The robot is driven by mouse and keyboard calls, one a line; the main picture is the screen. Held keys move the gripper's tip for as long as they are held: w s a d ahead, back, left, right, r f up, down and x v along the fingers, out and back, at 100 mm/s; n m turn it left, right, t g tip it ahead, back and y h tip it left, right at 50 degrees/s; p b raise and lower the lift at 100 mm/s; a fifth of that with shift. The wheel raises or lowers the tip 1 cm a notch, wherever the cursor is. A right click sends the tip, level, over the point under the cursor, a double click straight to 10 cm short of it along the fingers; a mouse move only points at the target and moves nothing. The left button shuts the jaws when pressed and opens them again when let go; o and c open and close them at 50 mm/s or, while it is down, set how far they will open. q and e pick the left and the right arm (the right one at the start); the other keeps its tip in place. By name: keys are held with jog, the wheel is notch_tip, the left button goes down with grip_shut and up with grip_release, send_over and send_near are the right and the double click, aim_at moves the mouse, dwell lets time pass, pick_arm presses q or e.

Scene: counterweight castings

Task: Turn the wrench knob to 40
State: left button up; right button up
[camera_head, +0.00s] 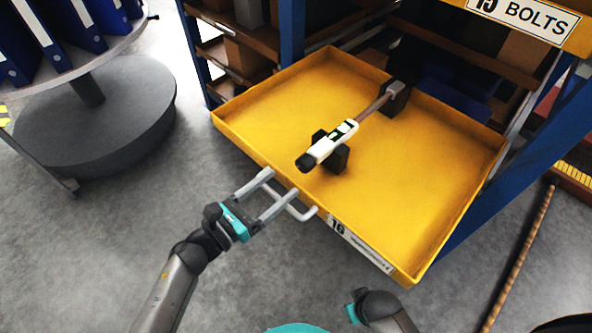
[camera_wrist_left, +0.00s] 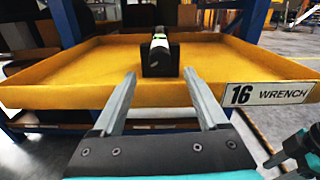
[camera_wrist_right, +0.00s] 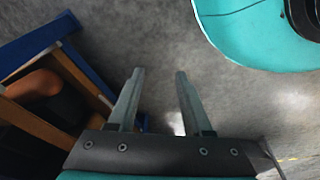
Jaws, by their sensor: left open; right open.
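A wrench with a white body, dark green marks and a metal shaft (camera_head: 343,132) lies across two black holders in a yellow drawer (camera_head: 430,170). Its black knob (camera_head: 304,162) is at the near end; the knob's reading is too small to tell. In the left wrist view the wrench (camera_wrist_left: 159,45) shows end-on above its black near holder, straight ahead between the fingers. My left gripper (camera_head: 281,190) is open and empty at the drawer's front edge, near the drawer handle (camera_head: 300,212). My right gripper (camera_wrist_right: 153,75) is open and empty over the floor.
The drawer is pulled out from a blue rack (camera_head: 292,30). A label on its front reads 16 WRENCH (camera_wrist_left: 267,94). A round stand with blue binders (camera_head: 90,110) is at the left. Floor in front is clear.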

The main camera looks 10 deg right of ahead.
aim_at(301, 168)
pick_arm(q)
jog(key=b+x, duration=0.1)
jog(key=x, duration=0.5)
jog(key=shift+w+d, duration=0.1)
jog(key=shift+d, duration=0.05)
pick_arm(e)
jog(key=shift+w+a+r, duration=0.15)
jog(key=shift+w+r, duration=0.1)
jog(key=shift+r, duration=0.25)
jog(key=shift+w+a+r, duration=0.15)
jog(key=shift+w+r, duration=0.1)
jog(key=shift+r, duration=0.25)
pick_arm(q)
grip_shut()
